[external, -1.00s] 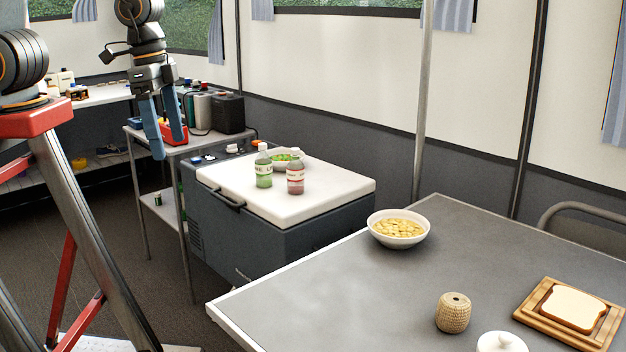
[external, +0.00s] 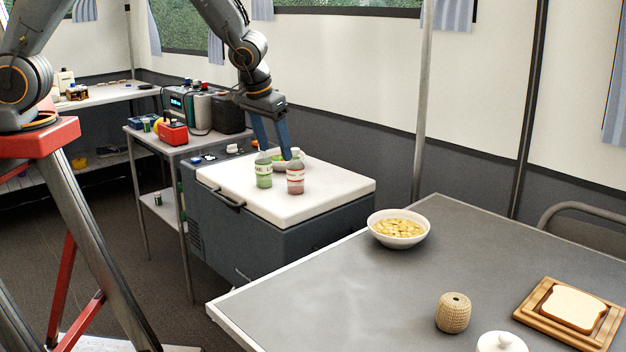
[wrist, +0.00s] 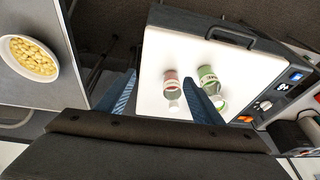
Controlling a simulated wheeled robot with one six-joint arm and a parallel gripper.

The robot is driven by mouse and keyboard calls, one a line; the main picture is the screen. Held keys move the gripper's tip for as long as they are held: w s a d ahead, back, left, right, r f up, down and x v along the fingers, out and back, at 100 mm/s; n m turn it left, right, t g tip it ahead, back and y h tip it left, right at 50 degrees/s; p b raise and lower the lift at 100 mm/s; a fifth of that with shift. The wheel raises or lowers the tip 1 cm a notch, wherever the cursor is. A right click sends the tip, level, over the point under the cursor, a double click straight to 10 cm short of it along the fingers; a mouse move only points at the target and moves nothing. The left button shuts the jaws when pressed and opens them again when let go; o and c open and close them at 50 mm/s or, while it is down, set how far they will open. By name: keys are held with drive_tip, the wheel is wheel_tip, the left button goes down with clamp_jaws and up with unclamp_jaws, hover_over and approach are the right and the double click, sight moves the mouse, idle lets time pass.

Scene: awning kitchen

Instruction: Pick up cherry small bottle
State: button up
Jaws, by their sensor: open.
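The cherry small bottle (external: 295,179) has a reddish body, a white label and a white cap. It stands upright on the white lid of the cooler (external: 335,193), to the right of a similar green bottle (external: 264,171). My gripper (external: 272,153) is open and empty, its blue fingers pointing down above and just behind the bottles. In the wrist view the cherry bottle (wrist: 171,84) shows between the two spread fingers, nearer the right one, and the green bottle (wrist: 208,77) lies beyond the right finger. I see no contact with the cherry bottle.
A side table (external: 165,145) with a red box and dark containers is at the left. A grey table (external: 340,280) with a bowl of yellow food (external: 398,228) is in front.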

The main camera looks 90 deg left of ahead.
sight(296, 170)
drive_tip(key=w+a+f+n, duration=0.1)
drive_tip(key=a, duration=0.2)
drive_tip(key=w+a+f+n, duration=0.1)
drive_tip(key=a+f, duration=0.1)
drive_tip(key=a, duration=0.1)
drive_tip(key=w+a+f+n+y+b, duration=0.1)
drive_tip(key=a+f, duration=0.1)
drive_tip(key=a, duration=0.2)
drive_tip(key=shift+a+p+x, duration=0.2)
drive_tip(key=shift+p+x, duration=1)
drive_tip(key=shift+x, duration=2.6)
drive_tip(key=shift+r, duration=0.1)
drive_tip(key=c, duration=1.2)
